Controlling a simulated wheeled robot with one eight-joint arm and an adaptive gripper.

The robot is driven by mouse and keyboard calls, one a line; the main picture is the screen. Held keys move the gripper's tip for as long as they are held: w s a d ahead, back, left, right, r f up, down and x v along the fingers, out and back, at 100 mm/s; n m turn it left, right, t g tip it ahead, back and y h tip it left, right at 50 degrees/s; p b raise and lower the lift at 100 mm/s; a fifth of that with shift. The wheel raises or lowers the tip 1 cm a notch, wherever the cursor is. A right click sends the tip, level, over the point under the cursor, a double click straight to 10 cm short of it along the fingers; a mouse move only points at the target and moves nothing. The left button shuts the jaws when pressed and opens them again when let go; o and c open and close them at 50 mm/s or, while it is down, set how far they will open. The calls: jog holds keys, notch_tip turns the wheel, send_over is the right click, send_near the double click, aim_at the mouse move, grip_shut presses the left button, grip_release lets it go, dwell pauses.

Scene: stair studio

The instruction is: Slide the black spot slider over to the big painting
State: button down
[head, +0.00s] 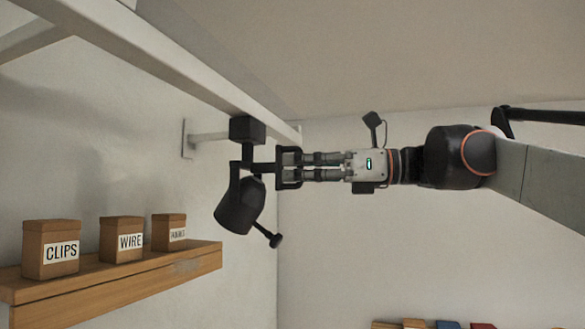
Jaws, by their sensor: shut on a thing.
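The black spot slider (240,206) hangs from a pale rail (165,66) in the head view, left of centre. Its block sits at the rail's underside and its lamp head tilts downward, with a short knobbed stem at lower right. My gripper (279,168) reaches in from the right, level, and is shut on the slider's black side part between block and lamp head. The fingertips partly hide that part. No painting shows in this view.
A wooden shelf (130,279) below left bears boxes labelled CLIPS (50,249) and WIRE (122,239), plus a third box (169,232). Coloured items (447,324) show at the bottom right.

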jog(key=shift+w+d+f, duration=0.15)
jog(key=shift+w+f, duration=0.05)
jog(key=shift+w, duration=0.15)
jog(key=c, duration=1.9)
grip_release()
jog(key=shift+o, duration=1)
jog(key=shift+d+r, duration=0.1)
jog(key=shift+d, duration=0.25)
jog(key=shift+a, duration=0.2)
jog(key=s+d, duration=0.2)
jog(key=d, duration=1)
